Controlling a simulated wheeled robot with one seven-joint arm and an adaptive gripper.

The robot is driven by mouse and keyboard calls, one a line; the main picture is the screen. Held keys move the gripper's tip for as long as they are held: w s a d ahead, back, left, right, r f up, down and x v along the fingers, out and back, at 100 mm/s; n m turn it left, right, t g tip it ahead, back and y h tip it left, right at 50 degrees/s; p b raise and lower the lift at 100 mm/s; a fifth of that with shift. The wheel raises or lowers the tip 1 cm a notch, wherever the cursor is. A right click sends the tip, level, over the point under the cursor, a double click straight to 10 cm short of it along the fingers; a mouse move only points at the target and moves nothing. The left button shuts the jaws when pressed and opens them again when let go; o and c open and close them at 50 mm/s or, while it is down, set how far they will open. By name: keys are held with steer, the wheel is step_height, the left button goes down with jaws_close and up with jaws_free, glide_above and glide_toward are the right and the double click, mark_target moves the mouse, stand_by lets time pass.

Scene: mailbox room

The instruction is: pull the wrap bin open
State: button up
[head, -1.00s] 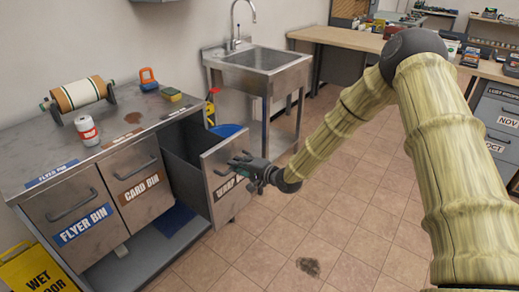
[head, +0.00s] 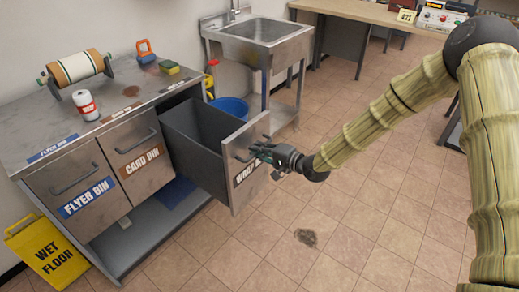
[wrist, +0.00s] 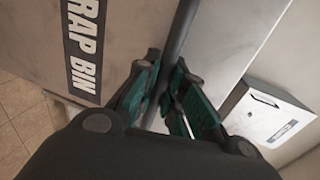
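The wrap bin (head: 236,192) is a grey metal-fronted bin at the right end of the steel counter. It stands well out from the counter, with its dark, empty-looking inside showing from above. Its label is partly covered by my gripper (head: 258,151) in the head view. In the wrist view the label (wrist: 84,45) reads "RAP BIN". The dark bar handle (wrist: 181,32) runs between the fingers of my gripper (wrist: 168,100), which are shut around it. The exact finger contact is partly hidden.
The flyer bin (head: 80,193) and card bin (head: 138,157) are closed. A yellow wet floor sign (head: 48,250) stands at left. A blue bucket (head: 232,106) and sink (head: 262,45) are behind the wrap bin. The tiled floor (head: 350,225) in front is open.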

steer(key=o, duration=0.5)
steer(key=shift+c, duration=0.2)
steer(key=v, duration=1.2)
steer(key=shift+w+d, duration=0.1)
steer(key=s+d+f+n+g+h+p, duration=0.1)
steer(key=s+d+f+g+h+p, duration=0.15)
steer(key=s+f, duration=0.65)
steer(key=s+d+f+n+g+h+p, duration=0.1)
steer(key=s+f+g+h+p, duration=0.2)
steer(key=s+f, duration=0.6)
steer(key=s+d+n+g+h+p, duration=0.2)
steer(key=s+d, duration=0.3)
steer(key=s, duration=0.7)
steer(key=s+d+f+n+g+h+p, duration=0.1)
steer(key=s+d+h, duration=0.4)
steer(key=s, duration=0.7)
steer(key=shift+d+f+n+g+p, duration=0.25)
steer(key=shift+d+n+g+p, duration=0.2)
steer(key=shift+n+p, duration=0.4)
